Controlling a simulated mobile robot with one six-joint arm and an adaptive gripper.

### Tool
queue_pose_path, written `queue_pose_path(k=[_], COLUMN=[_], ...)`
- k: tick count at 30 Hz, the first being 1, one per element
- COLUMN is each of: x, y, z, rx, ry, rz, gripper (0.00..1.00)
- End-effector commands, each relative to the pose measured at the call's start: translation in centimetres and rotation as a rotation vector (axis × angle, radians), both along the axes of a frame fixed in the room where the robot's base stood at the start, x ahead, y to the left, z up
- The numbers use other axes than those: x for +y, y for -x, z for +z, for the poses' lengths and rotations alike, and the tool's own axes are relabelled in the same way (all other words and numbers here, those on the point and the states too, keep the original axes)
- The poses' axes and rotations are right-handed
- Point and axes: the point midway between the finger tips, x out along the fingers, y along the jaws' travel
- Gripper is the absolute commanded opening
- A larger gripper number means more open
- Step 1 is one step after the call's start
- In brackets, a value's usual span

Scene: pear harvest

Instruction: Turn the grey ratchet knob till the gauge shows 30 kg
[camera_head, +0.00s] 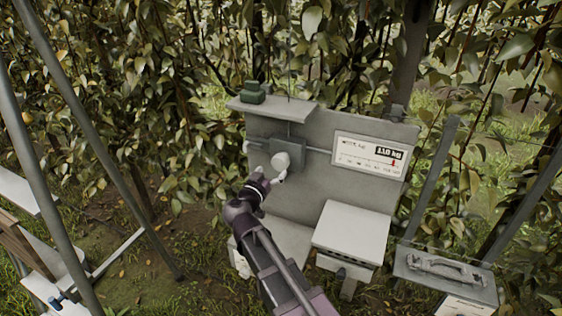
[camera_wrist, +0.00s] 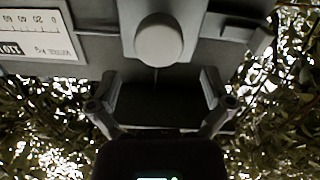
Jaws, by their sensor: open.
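The grey ratchet knob (camera_head: 281,161) is a round light disc on a darker grey block fixed to an upright grey board. In the wrist view the knob (camera_wrist: 159,41) is at the top middle, ahead of my fingers. The gauge (camera_head: 368,157) is a white panel to the knob's right; its black readout shows 110 kg and a red marker stands toward the right of its scale. Part of the gauge (camera_wrist: 38,30) shows upside down in the wrist view. My gripper (camera_head: 271,176) is close to the knob; its fingers (camera_wrist: 160,82) are apart with nothing between them.
A green object (camera_head: 254,92) stands on a small shelf (camera_head: 285,111) above the knob. A white-topped box (camera_head: 353,222) stands below the gauge. Metal poles (camera_head: 85,130) slant at left. Leafy branches surround the board.

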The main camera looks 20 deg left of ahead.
Motion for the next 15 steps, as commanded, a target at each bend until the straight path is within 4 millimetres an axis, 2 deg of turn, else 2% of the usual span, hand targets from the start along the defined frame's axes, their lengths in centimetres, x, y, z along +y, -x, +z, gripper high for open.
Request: queue_pose_path(k=[1, 6, 15], x=[0.0, -0.3, -0.7], y=[-1.1, -3.5, -6.0], z=[0.0, 0.0, 0.0], rx=[0.000, 0.000, 0.000], ry=[0.000, 0.000, 0.000], rz=[-0.003, -0.003, -0.001], gripper=[1.00, 1.00, 1.00])
